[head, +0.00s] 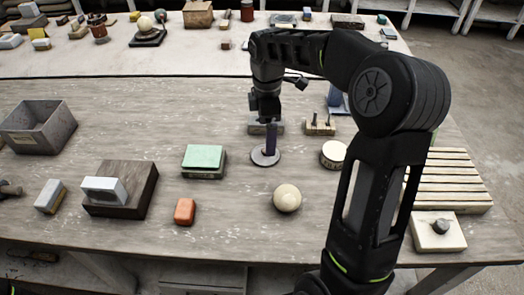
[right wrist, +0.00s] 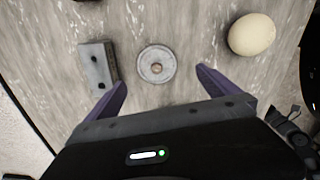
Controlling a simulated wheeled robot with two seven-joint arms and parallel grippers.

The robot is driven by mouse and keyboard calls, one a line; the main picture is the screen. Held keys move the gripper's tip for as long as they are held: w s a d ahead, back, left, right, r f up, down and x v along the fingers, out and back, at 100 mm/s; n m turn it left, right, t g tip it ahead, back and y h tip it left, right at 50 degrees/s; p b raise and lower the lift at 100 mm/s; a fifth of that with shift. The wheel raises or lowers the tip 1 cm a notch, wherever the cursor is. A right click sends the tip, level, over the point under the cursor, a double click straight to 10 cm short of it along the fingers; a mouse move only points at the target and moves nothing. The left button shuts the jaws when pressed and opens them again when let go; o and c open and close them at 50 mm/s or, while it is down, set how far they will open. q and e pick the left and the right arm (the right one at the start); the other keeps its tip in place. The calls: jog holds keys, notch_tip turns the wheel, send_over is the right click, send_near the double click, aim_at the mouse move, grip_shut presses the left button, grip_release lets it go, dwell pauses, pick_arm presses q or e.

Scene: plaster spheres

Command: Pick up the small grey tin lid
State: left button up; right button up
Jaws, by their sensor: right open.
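The small grey tin lid (head: 265,157) lies flat on the worn table, a round grey disc with a small centre mark. In the right wrist view the lid (right wrist: 156,64) shows whole. My right gripper (head: 271,146) points down above the lid, its purple fingers covering part of it in the head view. In the right wrist view my right gripper (right wrist: 161,77) is open, with its fingers apart, one toward each side of the lid, and nothing held. The exact height above the lid is hard to tell. My left gripper is not in view.
A grey block (right wrist: 98,66) is close beside the lid; a cream sphere (head: 287,198) lies on its other side. A round white tin (head: 333,154), a green-topped block (head: 203,159) and an orange block (head: 185,211) stand around. Bare table lies between them.

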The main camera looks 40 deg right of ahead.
jog(key=shift+w+f, duration=0.1)
notch_tip(320, 180, down, 2)
jog(key=shift+f, duration=0.25)
dwell(0.4)
jog(key=shift+w+d+f+p, duration=0.1)
jog(key=shift+f+p, duration=0.25)
jog(key=shift+f, duration=1)
jog(key=shift+w+d+f+p, duration=0.1)
jog(key=shift+f+p, duration=0.2)
jog(key=shift+f, duration=1)
jog(key=c, duration=1.3)
